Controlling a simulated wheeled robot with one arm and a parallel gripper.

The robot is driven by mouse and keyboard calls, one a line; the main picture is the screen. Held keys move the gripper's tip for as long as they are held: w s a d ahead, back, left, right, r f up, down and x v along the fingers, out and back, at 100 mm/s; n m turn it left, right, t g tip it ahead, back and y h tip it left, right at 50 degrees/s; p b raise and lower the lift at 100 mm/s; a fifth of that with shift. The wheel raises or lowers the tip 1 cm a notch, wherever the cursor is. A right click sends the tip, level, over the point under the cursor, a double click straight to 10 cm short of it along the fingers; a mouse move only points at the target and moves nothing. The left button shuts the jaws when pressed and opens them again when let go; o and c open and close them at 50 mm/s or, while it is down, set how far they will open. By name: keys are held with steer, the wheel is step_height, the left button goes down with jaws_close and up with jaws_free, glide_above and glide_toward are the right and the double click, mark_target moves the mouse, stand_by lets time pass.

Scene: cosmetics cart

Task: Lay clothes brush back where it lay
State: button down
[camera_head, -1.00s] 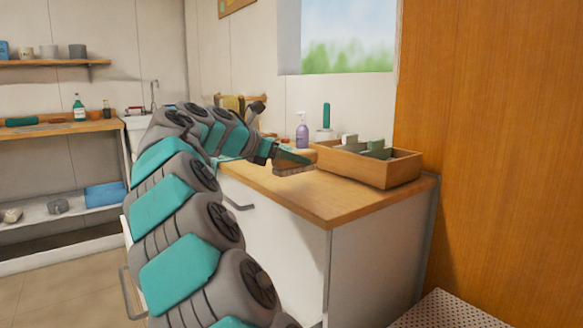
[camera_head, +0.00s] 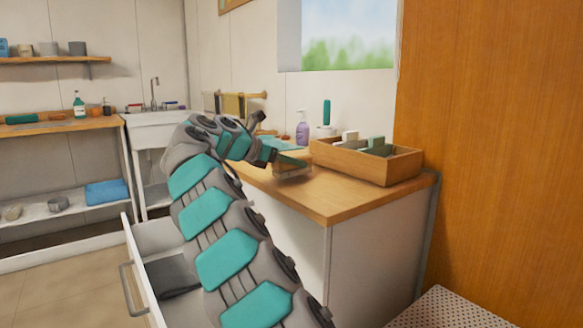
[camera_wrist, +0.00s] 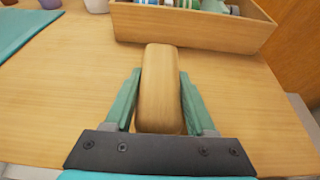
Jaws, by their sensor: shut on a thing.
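The clothes brush (camera_wrist: 161,85) has a pale wooden back with rounded ends. My gripper (camera_wrist: 160,100) is shut on its sides, with one teal finger along each side. In the head view the brush (camera_head: 291,173) shows below the gripper (camera_head: 287,160), low over the wooden counter top (camera_head: 325,197). I cannot tell whether its underside touches the counter. Its far end points at the front wall of the wooden box, close to it in the wrist view.
The open wooden box (camera_head: 366,167) holds several items. A purple pump bottle (camera_head: 302,133) and a teal cloth (camera_wrist: 22,32) are at the back left. An open drawer (camera_head: 146,240) with a dark thing inside juts out below. A wooden panel (camera_head: 490,140) closes the right side.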

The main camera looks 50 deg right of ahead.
steer(key=shift+f, duration=0.45)
steer(key=shift+c, duration=1.1)
jaws_free()
steer(key=shift+a+r, duration=0.15)
steer(key=shift+a, duration=0.05)
steer(key=p+v, duration=0.1)
steer(key=v, duration=1)
steer(key=shift+a+p, duration=0.25)
steer(key=shift+p, duration=0.1)
